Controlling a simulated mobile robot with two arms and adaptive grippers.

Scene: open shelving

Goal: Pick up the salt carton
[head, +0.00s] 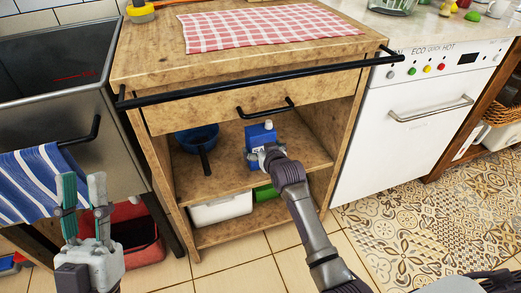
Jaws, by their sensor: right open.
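A blue carton with a white top (259,133), which looks like the salt carton, stands upright on the upper open shelf (228,178) of the wooden unit. My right gripper (264,152) reaches into the unit at the front of the carton. It is open, with its fingers overlapping the carton's lower right in the picture; I cannot tell whether they touch it. My arm hides part of the carton's lower right side. My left gripper (82,187) is open and empty, low at the left, in front of the striped towel.
A blue pan (196,138) with a dark handle sits left of the carton. A drawer with a black handle (266,108) and a long black rail (250,83) are above. A white bin (221,209) and a green object (266,192) are below. A white appliance (405,135) stands right.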

